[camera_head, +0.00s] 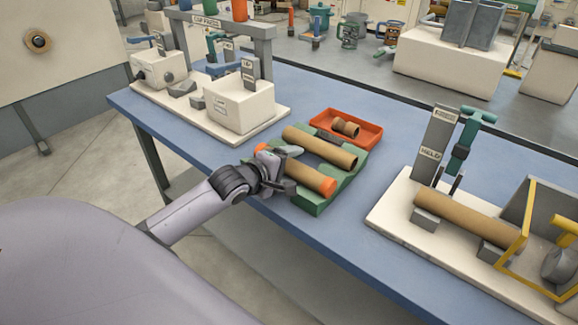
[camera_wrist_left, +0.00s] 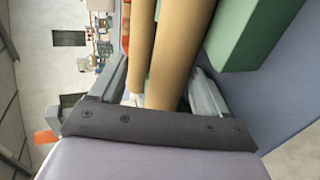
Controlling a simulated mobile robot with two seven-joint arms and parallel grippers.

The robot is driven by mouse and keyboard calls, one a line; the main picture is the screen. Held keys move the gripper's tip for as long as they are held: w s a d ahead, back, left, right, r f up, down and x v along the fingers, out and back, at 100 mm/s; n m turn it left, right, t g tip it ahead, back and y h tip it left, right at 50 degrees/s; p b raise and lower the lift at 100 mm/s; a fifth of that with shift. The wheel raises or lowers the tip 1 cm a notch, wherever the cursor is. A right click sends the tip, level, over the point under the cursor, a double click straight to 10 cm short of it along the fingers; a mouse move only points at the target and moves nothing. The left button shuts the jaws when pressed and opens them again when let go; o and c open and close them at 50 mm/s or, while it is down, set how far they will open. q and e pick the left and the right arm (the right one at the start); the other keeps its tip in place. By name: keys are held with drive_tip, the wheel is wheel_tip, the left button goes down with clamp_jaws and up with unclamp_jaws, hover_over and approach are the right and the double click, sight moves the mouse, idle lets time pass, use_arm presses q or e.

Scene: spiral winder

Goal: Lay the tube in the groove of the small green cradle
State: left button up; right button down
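The green cradle (camera_head: 312,207) lies near the table's front edge and bears two brown tubes side by side. The front tube (camera_head: 309,178) has orange ends; the rear tube (camera_head: 320,147) is plain brown. My left gripper (camera_head: 284,170) is over the left part of the front tube, with one finger on each side. In the left wrist view a brown tube (camera_wrist_left: 180,50) runs between the open fingers, with gaps beside it, and a second tube (camera_wrist_left: 142,40) lies to its left. The green cradle (camera_wrist_left: 240,40) shows at the right. My right gripper is not in view.
An orange tray (camera_head: 372,134) with a small brown piece stands behind the cradle. A white fixture (camera_head: 395,222) at the right holds another tube (camera_head: 465,215). A white press station (camera_head: 235,105) stands at the back left. Blue table is bare in front of the right fixture.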

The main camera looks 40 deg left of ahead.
use_arm(q)
drive_tip(key=shift+v, duration=3.6)
drive_tip(key=shift+w+r+p, duration=0.1)
drive_tip(key=shift+p, duration=0.25)
wheel_tip(320, 180, up, 7)
drive_tip(key=p, duration=0.5)
drive_tip(key=shift+p, duration=0.35)
drive_tip(key=s+d+f+m+g, duration=0.1)
drive_tip(key=s+d+f+m, duration=0.6)
drive_tip(key=s+f+m, duration=0.2)
drive_tip(key=s+d+f+m+g+h, duration=0.1)
drive_tip(key=s+d+f+m+g, duration=0.1)
drive_tip(key=s+d+f+m, duration=0.5)
wheel_tip(320, 180, down, 4)
drive_tip(key=s+m, duration=0.1)
drive_tip(key=m, duration=0.2)
drive_tip(key=shift+s+d, duration=0.25)
drive_tip(key=shift+s, duration=0.1)
